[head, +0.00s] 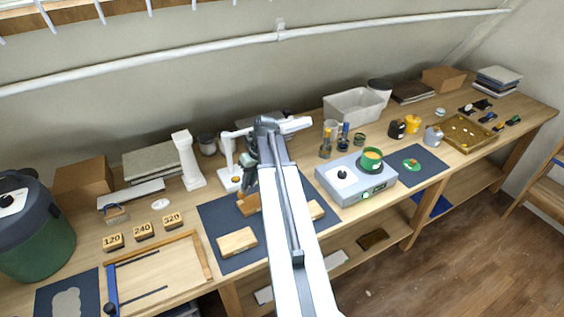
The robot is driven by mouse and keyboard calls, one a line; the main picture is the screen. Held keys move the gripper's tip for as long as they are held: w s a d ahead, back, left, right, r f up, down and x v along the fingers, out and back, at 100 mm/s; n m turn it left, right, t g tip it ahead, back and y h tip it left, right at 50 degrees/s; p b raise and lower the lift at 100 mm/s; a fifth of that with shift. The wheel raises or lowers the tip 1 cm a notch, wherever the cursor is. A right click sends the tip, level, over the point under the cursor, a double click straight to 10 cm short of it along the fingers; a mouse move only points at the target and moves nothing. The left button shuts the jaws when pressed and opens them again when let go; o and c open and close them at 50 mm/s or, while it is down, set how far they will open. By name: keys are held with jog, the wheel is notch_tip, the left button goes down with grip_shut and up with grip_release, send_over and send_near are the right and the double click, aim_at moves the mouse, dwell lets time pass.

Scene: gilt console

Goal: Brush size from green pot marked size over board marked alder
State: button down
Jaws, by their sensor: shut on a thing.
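The green pot (371,159) sits on the grey hot-plate unit (352,190), right of my arm. Several wooden boards lie on the dark blue mat (215,215): a pale one (237,241) at the front, a browner one (248,204) behind it, and one (316,209) partly behind my arm. Their markings are too small to read, so I cannot tell which is alder. My gripper (249,166) is above the browner board, shut on a slim thing that looks like a brush, pointing down. My arm hides much of it, and I cannot tell whether its tip touches the board.
A white column (187,160) and a white stand (231,165) stand left of my gripper. Sanding blocks (143,231) and a wooden frame (157,270) lie further left. Jars (342,138) and a white bin (354,105) stand behind the hot plate. A green lid-like thing (411,165) lies right.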

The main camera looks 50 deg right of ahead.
jog(key=shift+d+r+p, duration=0.1)
jog(key=shift+r+p, duration=1.7)
jog(key=shift+r, duration=0.4)
